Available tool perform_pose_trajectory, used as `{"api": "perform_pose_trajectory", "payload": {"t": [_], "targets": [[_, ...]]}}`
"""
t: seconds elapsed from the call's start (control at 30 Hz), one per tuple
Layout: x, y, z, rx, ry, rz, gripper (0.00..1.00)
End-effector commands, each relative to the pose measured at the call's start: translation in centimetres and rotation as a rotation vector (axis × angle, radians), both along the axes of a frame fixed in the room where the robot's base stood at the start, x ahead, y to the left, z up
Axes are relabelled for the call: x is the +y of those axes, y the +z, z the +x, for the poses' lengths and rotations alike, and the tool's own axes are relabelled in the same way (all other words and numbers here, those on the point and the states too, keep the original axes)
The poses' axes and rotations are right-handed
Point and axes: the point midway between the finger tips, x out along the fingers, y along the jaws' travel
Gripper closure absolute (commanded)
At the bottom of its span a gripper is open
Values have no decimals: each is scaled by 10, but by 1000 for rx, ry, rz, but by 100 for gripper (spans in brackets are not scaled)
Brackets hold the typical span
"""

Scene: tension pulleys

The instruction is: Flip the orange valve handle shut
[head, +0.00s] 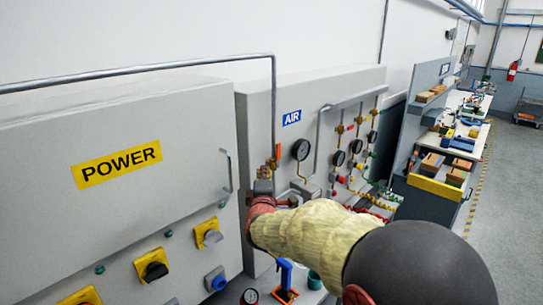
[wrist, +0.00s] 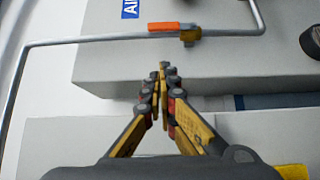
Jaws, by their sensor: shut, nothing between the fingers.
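The orange valve handle (wrist: 165,27) shows in the wrist view near the top, lying along the grey pipe (wrist: 110,39) beside a brass valve body (wrist: 190,37). In the head view the handle (head: 278,152) is a small upright orange strip at the lower end of the vertical pipe. My gripper (wrist: 163,72) is shut and empty. Its fingertips point toward the pipe and sit short of the handle in the wrist view, apart from it. In the head view my gripper (head: 263,186) is just below the handle, partly hidden by my arm.
The AIR panel (head: 257,115) carries gauges (head: 301,149) and several smaller valves to the right. The POWER cabinet (head: 60,200) with its handle and switches stands close on the left. A workbench (head: 440,187) with boxes is farther right, beside open floor (head: 510,190).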

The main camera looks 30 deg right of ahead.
Motion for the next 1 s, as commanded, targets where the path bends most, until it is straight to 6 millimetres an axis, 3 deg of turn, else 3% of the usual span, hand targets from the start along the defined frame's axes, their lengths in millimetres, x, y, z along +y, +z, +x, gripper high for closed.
{"api": "perform_pose_trajectory", "payload": {"t": [0.37,0.9,1.0], "targets": [[-3,0,8,0,1,2,100],[-43,0,92,1,0,3,100],[-60,1,96,1,-2,4,100]]}}
